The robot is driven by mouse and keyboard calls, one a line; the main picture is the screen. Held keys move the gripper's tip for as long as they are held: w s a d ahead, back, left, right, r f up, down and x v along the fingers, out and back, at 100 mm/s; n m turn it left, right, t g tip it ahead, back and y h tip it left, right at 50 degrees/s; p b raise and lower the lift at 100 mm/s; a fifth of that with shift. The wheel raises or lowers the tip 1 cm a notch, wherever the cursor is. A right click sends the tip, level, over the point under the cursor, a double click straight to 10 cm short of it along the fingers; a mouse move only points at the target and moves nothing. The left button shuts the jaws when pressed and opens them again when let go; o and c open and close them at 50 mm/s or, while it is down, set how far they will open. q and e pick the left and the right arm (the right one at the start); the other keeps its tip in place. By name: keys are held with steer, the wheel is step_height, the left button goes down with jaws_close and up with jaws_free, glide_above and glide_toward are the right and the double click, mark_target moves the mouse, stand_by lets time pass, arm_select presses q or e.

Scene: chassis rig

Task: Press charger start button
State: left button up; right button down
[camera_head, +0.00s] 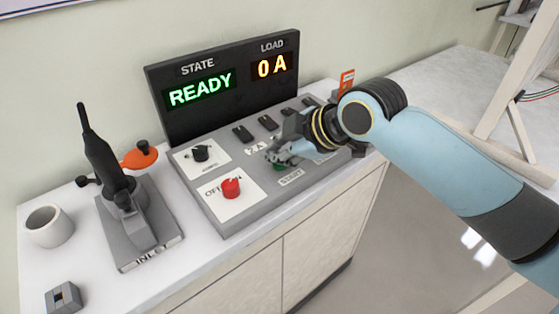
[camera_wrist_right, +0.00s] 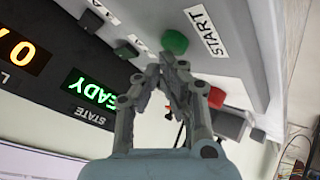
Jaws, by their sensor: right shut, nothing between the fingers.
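The charger's control panel (camera_head: 213,205) is a grey sloped box on the white counter. Its green start button (camera_head: 279,167) is mostly hidden by my right gripper (camera_head: 274,156) in the head view. In the right wrist view, the round green button (camera_wrist_right: 174,41) shows beside the START label (camera_wrist_right: 207,30). My right gripper (camera_wrist_right: 168,64) is shut and empty, its fingertips close to the button. I cannot tell whether they touch it. The display (camera_head: 222,88) reads READY and 0 A. My left gripper is not in view.
A red knob (camera_head: 231,188) and a black knob (camera_head: 201,153) sit on the panel's left part, with several black switches behind. A dark handle on an INLET stand (camera_head: 152,247), a white mug (camera_head: 49,227) and a small grey block (camera_head: 63,298) stand at left.

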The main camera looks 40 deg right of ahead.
mark_target(277, 164)
steer(key=shift+f, duration=0.45)
stand_by(0.5)
stand_by(0.3)
steer(key=shift+r+p, duration=0.9)
step_height(277, 164, up, 5)
steer(key=p, duration=0.5)
steer(key=shift+r, duration=0.1)
stand_by(0.4)
